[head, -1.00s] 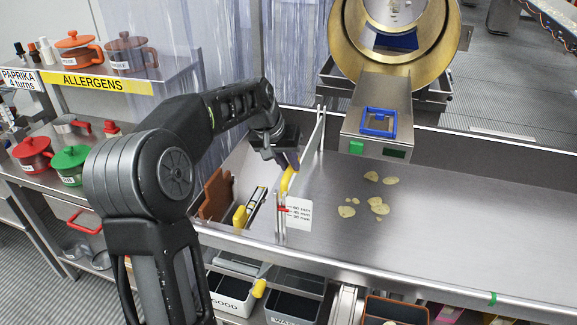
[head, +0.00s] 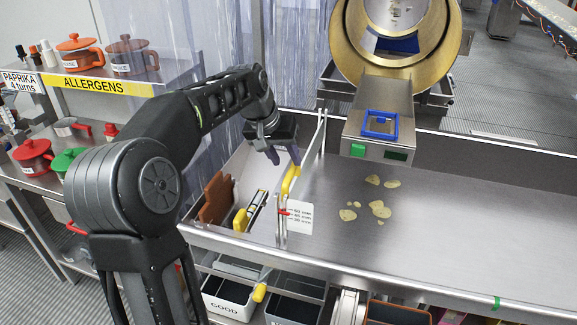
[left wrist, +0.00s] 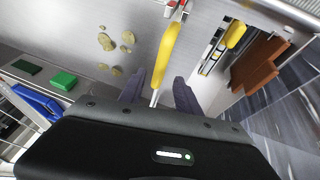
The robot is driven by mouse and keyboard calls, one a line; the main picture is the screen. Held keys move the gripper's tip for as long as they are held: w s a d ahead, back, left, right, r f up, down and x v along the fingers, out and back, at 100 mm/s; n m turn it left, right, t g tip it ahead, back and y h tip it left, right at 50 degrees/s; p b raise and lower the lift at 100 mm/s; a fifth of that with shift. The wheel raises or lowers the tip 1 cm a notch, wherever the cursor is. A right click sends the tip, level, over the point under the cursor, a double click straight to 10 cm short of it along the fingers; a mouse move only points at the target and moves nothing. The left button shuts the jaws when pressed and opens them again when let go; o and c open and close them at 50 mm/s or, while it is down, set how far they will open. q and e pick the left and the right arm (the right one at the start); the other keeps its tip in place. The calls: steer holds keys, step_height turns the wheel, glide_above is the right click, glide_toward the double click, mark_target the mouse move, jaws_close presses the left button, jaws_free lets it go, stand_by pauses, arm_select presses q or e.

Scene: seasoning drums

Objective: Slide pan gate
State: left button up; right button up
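The pan gate is a thin upright metal plate (head: 308,153) with a yellow handle (head: 291,180) across the steel pan (head: 420,225). Its front end is by a white scale card (head: 299,216) with a red pointer. My left gripper (head: 283,157) is open at the handle's upper end. In the left wrist view the yellow handle (left wrist: 165,57) runs up from between the two dark fingers (left wrist: 158,92), which stand apart with visible gaps beside it. Whether a finger touches the handle cannot be told. My right gripper is not in view.
Several yellow chips (head: 379,208) lie in the pan right of the gate. A metal chute with a blue frame (head: 380,124) stands behind. A brown piece (head: 216,199) and a yellow-ended tool (head: 249,212) lie left of the gate. Bins (head: 228,297) sit below.

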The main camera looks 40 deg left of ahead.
arm_select(q)
steer(key=v, duration=0.3)
steer(key=shift+s+r, duration=0.1)
steer(key=shift+r, duration=0.2)
stand_by(0.3)
